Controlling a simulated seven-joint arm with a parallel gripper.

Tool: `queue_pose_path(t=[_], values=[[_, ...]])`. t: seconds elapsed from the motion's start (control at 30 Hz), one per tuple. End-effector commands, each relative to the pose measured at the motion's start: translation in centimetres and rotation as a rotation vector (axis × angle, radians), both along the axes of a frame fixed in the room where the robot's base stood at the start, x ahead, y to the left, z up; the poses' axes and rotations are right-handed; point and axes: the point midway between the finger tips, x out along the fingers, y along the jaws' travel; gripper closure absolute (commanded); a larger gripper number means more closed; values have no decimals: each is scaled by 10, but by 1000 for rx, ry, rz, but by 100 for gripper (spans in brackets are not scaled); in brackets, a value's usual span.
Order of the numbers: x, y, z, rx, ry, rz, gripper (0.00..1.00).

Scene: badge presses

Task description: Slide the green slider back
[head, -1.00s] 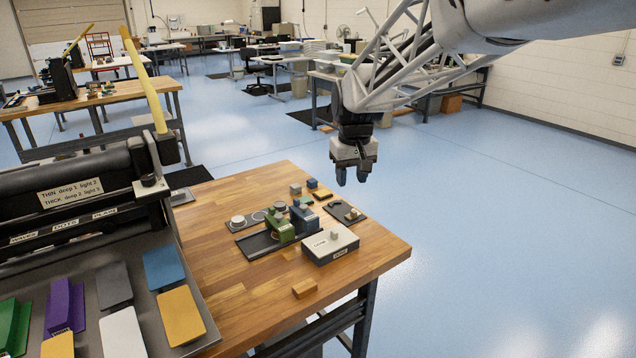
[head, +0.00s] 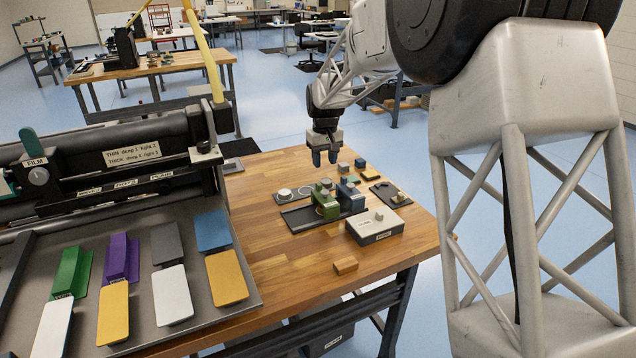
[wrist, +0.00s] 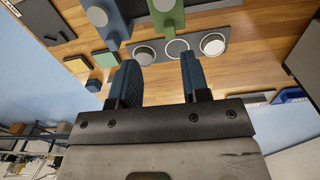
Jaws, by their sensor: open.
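The green slider (head: 326,204) is a small upright green block on a dark track (head: 298,219) on the wooden bench. A similar blue block (head: 351,196) stands at its right. In the wrist view, the green slider (wrist: 166,16) is at the top centre with a grey round face, and the blue block (wrist: 106,18) is to its left. My gripper (head: 324,159) is open and empty, pointing down above the bench, behind the green slider and apart from it. Its two blue fingers (wrist: 158,75) lie below the green slider in the wrist view.
A grey plate (wrist: 220,30) with round discs lies behind the sliders, between them and my fingers in the wrist view. A pale box (head: 376,227) stands right front. Small blocks lie farther back. A large machine with a coloured-piece tray (head: 200,322) fills the left.

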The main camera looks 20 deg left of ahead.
Motion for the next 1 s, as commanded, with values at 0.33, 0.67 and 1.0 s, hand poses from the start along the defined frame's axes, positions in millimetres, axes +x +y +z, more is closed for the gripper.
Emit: queue_pose_path(t=[0.33,0.67,1.0], values=[[7,23,-14,-3,6,26,57],[6,23,-15,-4,6,25,57],[6,23,-39,-4,7,25,57]])
